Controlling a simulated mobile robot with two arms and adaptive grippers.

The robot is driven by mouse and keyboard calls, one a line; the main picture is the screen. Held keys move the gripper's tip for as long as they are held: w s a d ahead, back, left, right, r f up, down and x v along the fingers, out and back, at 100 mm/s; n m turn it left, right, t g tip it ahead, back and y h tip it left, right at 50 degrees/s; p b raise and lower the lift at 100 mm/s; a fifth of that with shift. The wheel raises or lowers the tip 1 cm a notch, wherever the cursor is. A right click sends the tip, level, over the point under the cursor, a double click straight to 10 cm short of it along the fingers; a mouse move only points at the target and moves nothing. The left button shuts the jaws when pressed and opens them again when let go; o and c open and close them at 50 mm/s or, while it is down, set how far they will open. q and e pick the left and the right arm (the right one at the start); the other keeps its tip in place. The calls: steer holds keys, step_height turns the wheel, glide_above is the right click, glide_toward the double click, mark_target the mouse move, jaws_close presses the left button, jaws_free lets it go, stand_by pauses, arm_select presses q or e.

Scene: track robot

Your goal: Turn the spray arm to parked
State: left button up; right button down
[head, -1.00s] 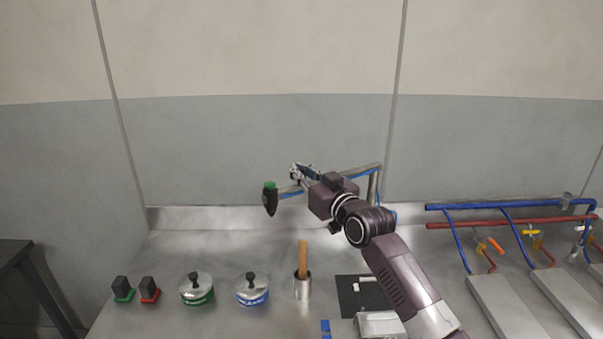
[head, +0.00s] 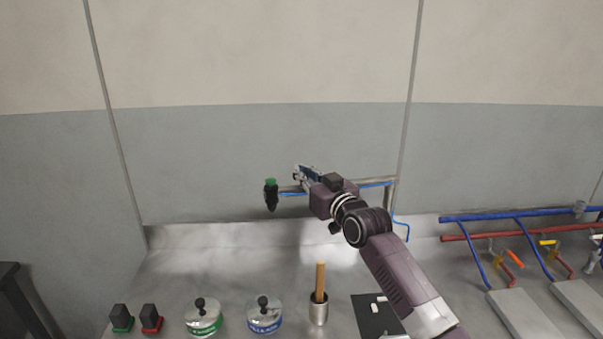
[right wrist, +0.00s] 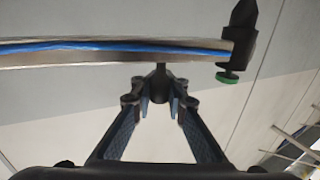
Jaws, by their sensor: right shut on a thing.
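The spray arm is a grey metal bar (head: 378,182) with a blue hose along it. It runs from an upright post at right to a black nozzle (head: 271,198) with a green cap at its left end. In the right wrist view the bar (right wrist: 100,58) crosses the upper part, with the nozzle (right wrist: 241,30) at right. My right gripper (head: 302,172) is at the bar, a little right of the nozzle. Its fingers (right wrist: 159,96) are shut on a dark peg (right wrist: 160,72) on the bar. My forearm hides part of the bar.
Below on the steel counter (head: 240,265) stand a green-banded pot (head: 203,318), a blue-banded pot (head: 264,316) and a metal cup (head: 319,312) with a wooden handle. Red and blue pipes (head: 520,229) with valves are at right. The wall behind is bare.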

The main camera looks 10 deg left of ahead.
steer(key=shift+w+d, duration=0.1)
steer(key=shift+d, duration=0.05)
steer(key=c, duration=1.9)
jaws_free()
steer(key=shift+d, duration=0.15)
steer(key=shift+s+d, duration=0.1)
steer(key=shift+s, duration=0.3)
steer(key=v, duration=1.1)
steer(key=shift+d, duration=0.2)
